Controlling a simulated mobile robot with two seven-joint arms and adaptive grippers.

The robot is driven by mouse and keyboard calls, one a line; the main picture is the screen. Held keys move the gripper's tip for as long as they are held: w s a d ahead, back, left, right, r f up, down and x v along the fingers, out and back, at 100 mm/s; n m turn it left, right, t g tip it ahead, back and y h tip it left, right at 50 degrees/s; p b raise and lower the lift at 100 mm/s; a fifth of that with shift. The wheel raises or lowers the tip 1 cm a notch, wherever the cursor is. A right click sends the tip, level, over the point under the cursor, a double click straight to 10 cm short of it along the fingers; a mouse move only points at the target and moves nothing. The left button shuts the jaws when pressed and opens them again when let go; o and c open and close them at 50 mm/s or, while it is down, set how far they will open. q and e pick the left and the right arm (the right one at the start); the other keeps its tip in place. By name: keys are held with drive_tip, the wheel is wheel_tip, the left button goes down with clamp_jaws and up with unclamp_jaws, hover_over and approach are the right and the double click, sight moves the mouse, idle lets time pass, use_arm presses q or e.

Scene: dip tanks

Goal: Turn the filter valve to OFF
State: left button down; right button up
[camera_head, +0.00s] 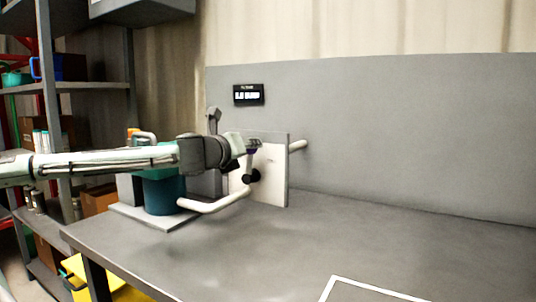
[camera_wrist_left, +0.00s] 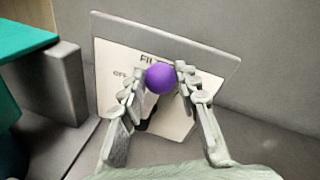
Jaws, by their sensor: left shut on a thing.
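The filter valve's purple ball knob (camera_wrist_left: 160,79) sits between the fingertips of my left gripper (camera_wrist_left: 160,74), which is shut on it. In the head view my left gripper (camera_head: 250,146) is at the upper part of a white valve panel (camera_head: 276,176). The dark valve hub (camera_head: 251,176) is below the gripper, so the handle stands roughly upright. In the left wrist view the white panel (camera_wrist_left: 182,121) shows the start of the word "FILTER" and part of an "OFF" label left of the knob. The fingers and knob hide the rest of the lettering. My right gripper is not in view.
A white pipe (camera_head: 215,204) runs from a teal tank (camera_head: 165,193) to the panel. A small black display (camera_head: 249,95) hangs on the grey back wall above; its reading is blurred. The right of the grey bench (camera_head: 380,240) is clear apart from a white outline.

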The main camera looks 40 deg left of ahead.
use_arm(q)
drive_tip(key=s+a+f+n+h+b, duration=0.1)
drive_tip(key=a+f+n+h, duration=0.1)
drive_tip(key=a+n, duration=0.5)
drive_tip(key=shift+s+a+f+n+h, duration=0.2)
drive_tip(key=shift+s+n+h, duration=0.15)
drive_tip(key=shift+n, duration=0.55)
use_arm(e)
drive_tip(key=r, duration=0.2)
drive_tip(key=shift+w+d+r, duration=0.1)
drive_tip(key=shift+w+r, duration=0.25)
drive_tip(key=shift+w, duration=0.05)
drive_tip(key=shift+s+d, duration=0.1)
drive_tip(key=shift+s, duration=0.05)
use_arm(q)
drive_tip(key=c, duration=1.1)
unclamp_jaws()
drive_tip(key=shift+f, duration=0.1)
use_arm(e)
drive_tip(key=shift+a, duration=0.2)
